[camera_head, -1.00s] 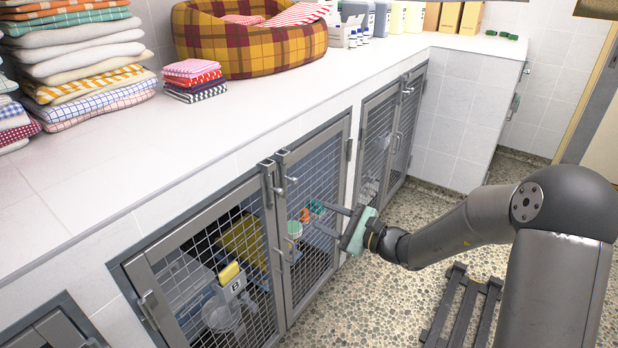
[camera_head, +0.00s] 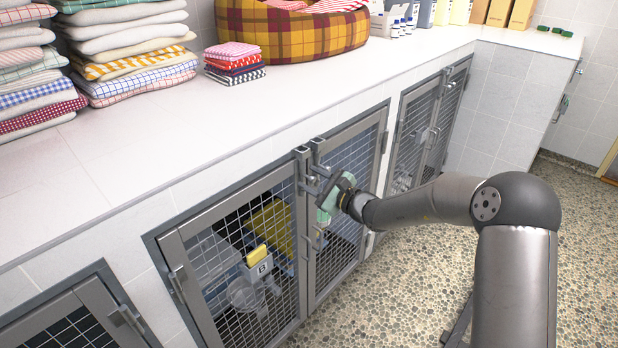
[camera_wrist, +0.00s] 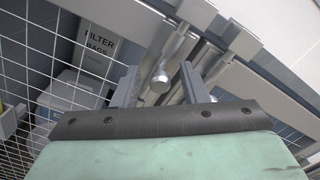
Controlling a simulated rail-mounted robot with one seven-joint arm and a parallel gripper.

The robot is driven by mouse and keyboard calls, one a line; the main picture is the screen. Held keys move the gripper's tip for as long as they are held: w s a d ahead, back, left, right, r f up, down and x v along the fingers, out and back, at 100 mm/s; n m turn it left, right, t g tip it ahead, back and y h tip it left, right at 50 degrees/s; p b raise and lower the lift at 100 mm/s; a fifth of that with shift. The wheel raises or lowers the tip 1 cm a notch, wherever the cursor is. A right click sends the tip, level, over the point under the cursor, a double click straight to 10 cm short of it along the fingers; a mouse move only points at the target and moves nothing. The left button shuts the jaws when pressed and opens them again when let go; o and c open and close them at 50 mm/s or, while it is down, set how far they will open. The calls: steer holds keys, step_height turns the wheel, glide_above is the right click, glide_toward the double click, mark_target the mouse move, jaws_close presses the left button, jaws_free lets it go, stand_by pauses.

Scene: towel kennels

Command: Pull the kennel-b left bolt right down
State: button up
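The kennel-b doors (camera_head: 246,262) are shut, with a "B" tag and yellow card (camera_head: 258,258) on the left door. The left bolt (camera_head: 303,157) is at the top of the left door's inner edge, next to the right bolt (camera_head: 318,147). My gripper (camera_head: 313,184) is in front of the bolts, its green body partly covering the right door. In the wrist view, my gripper's two fingers (camera_wrist: 158,82) are apart, with a round bolt knob (camera_wrist: 160,78) between them and gaps on both sides. The knob appears to belong to the left bolt.
The white counter (camera_head: 150,180) overhangs the kennels, with towel stacks (camera_head: 130,45) and a plaid pet bed (camera_head: 290,32) on it. Another kennel (camera_head: 428,130) stands further right. A box marked "FILTER BAGS" (camera_wrist: 98,42) is behind the mesh. The pebbled floor (camera_head: 430,270) is open in front.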

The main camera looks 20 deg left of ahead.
steer(key=shift+w+a, duration=0.3)
steer(key=shift+a, duration=0.35)
jaws_close()
step_height(320, 180, down, 4)
steer(key=b, duration=0.3)
steer(key=shift+r, duration=0.15)
jaws_free()
steer(key=v, duration=1.7)
steer(key=shift+d, duration=0.2)
steer(key=shift+s, duration=0.15)
